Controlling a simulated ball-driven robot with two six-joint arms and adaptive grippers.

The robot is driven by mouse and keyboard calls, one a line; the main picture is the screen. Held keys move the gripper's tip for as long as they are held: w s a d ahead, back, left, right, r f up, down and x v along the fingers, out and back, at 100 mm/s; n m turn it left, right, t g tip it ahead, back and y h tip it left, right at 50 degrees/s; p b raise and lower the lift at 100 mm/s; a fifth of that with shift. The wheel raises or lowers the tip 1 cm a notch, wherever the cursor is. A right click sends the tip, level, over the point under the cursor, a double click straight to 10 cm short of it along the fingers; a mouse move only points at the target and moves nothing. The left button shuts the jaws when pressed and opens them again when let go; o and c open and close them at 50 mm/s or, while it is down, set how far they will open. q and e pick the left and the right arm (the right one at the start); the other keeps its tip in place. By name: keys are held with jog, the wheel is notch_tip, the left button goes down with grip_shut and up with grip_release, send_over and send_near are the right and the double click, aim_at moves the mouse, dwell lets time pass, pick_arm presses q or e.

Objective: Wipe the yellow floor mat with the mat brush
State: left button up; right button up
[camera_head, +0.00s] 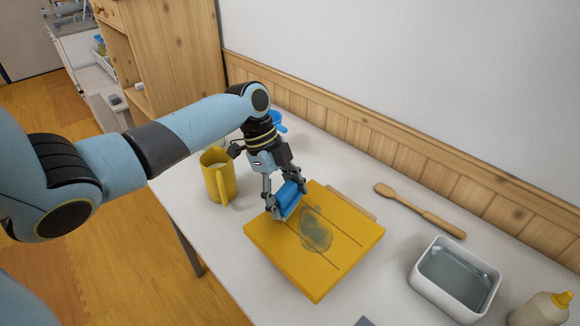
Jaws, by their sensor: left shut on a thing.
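The yellow mat (318,279) lies on the white table, with a dark greyish smear (316,231) near its middle. My left gripper (284,204) comes down over the mat's far-left part. It is shut on a blue block-shaped thing (289,198), which looks like the mat brush. The blue thing is at or just above the mat, left of the smear; I cannot tell whether it touches. Its underside is hidden. My right gripper is not in view.
A yellow mug (218,177) stands left of the mat. A wooden spoon (420,210), a white basin (455,279) and a bottle with a yellow cap (541,309) are to the right. A blue object (277,121) is partly hidden behind my arm. A wood-panelled wall (400,158) bounds the table's back.

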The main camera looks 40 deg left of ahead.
aim_at(324, 243)
pick_arm(q)
jog(key=shift+f, duration=0.35)
dwell(0.8)
jog(key=shift+f+b, duration=0.55)
jog(key=shift+b, duration=0.15)
dwell(0.4)
jog(key=shift+d+r+p, duration=0.1)
jog(key=shift+d+p, duration=0.3)
jog(key=shift+d, duration=0.5)
jog(key=shift+s+d+p, duration=0.2)
jog(key=shift+d+p, duration=0.25)
jog(key=shift+d, duration=1.1)
jog(key=shift+d, duration=0.1)
jog(key=shift+s+d+p, duration=0.1)
jog(key=shift+d+p, duration=0.2)
jog(key=shift+d, duration=0.4)
jog(key=shift+s+d+p, duration=0.1)
jog(key=shift+d+p, duration=0.3)
jog(key=shift+d, duration=1.15)
